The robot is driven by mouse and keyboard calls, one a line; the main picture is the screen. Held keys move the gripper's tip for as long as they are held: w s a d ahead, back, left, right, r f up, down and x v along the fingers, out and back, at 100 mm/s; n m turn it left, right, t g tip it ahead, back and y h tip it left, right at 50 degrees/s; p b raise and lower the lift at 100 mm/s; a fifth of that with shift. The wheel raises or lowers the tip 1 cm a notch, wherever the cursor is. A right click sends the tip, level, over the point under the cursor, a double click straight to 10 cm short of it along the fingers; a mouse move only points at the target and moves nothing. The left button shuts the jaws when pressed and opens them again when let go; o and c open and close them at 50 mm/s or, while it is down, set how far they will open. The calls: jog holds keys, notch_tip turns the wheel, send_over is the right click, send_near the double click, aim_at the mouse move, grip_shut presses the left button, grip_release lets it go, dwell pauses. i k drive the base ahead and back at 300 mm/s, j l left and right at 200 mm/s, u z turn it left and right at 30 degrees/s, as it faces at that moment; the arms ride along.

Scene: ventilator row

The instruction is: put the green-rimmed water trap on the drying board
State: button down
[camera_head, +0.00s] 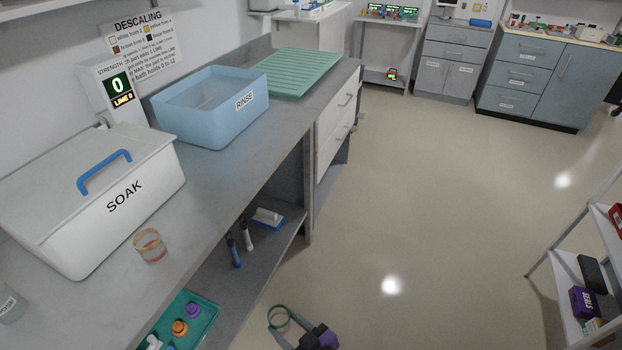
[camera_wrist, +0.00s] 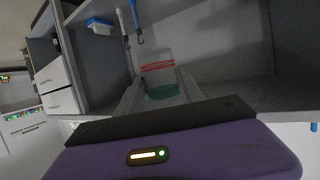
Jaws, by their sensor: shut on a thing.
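The green-rimmed water trap (camera_head: 279,317) is in my gripper (camera_head: 289,328), low over the floor in front of the counter. In the wrist view the trap (camera_wrist: 158,72) is a clear cup with red lines around its wall and green at the end near me. My gripper (camera_wrist: 160,95) is shut on it there. The drying board (camera_head: 290,72) is a green ribbed board on the far part of the counter, beyond the rinse tub. Its visible surface is bare.
The blue RINSE tub (camera_head: 212,108), the lidded white SOAK bin (camera_head: 92,200) and an orange-rimmed cup (camera_head: 150,245) stand on the counter. Below are brushes and a teal tray (camera_head: 186,325) of coloured pieces. A rack (camera_head: 585,275) stands at right. The floor between is clear.

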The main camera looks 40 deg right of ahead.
aim_at(301, 67)
jog(key=i+l, duration=0.25)
jog(key=l, duration=0.2)
jog(key=i+l+z, duration=0.15)
jog(key=l, duration=0.35)
jog(key=i+l, duration=0.4)
jog(key=i+l+z, duration=0.15)
jog(key=l, duration=0.35)
jog(key=i, duration=0.1)
